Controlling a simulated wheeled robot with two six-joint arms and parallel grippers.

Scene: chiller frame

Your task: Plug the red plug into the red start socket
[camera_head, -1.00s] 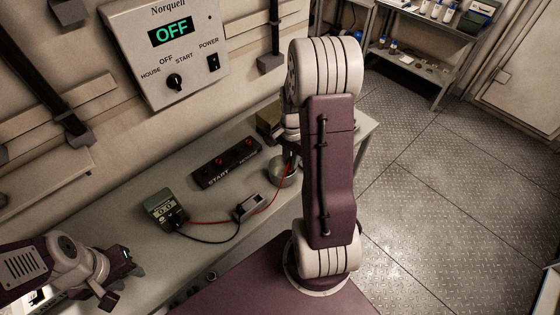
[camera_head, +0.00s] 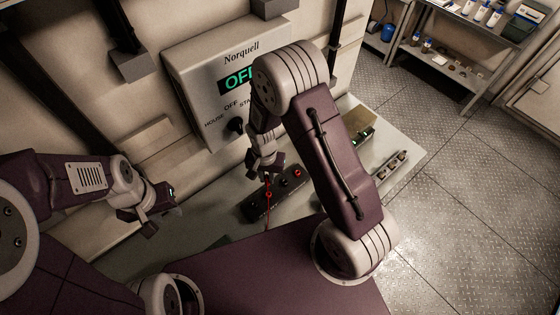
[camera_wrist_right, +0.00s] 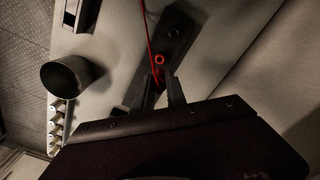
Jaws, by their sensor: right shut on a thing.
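The black socket strip (camera_head: 258,208) lies on the bench below the wall panel, with red sockets (camera_head: 298,171) on its top. It also shows in the right wrist view (camera_wrist_right: 177,27), where a red ring (camera_wrist_right: 159,60) is just beyond my fingertips. My right gripper (camera_head: 264,170) is above the strip, shut on the red plug, which is mostly hidden between the fingers (camera_wrist_right: 166,82). A red lead (camera_head: 268,205) hangs from it in the head view. Whether the plug touches a socket cannot be told. My left gripper (camera_head: 163,204) is away to the left; its jaw opening is unclear.
The wall panel (camera_head: 205,75) has a display, partly hidden by my right arm, reading "OF". A dark cup (camera_wrist_right: 70,76) stands on the bench beside the strip in the right wrist view. A small strip with round parts (camera_head: 390,165) lies at the bench's right.

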